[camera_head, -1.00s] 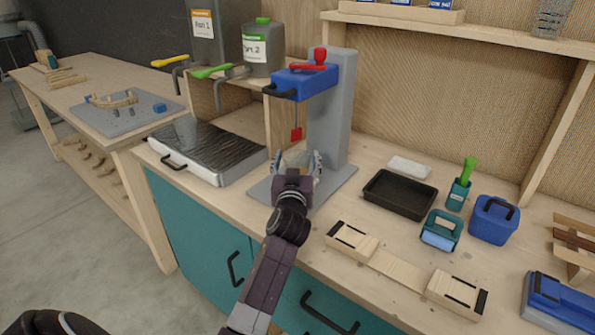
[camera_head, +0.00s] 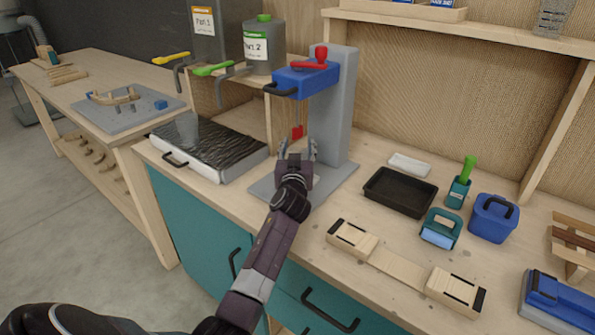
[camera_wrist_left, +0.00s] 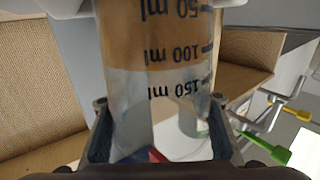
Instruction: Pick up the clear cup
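The clear cup (camera_wrist_left: 155,95) fills the middle of the left wrist view. It is see-through, with dark ml markings that read upside down. The two fingers of my left gripper (camera_wrist_left: 158,132) lie against its two sides and are shut on it. In the head view my left gripper (camera_head: 298,148) is in front of the grey stand, just under the small red paddle; the cup is hard to make out there. My right gripper is not in view.
The grey stand (camera_head: 333,115) carries a blue head (camera_head: 305,80) with a red knob above the gripper. A foil-topped tray (camera_head: 215,150) lies to the left. A black tray (camera_head: 400,192), a blue box (camera_head: 493,218) and wooden blocks (camera_head: 352,240) lie to the right.

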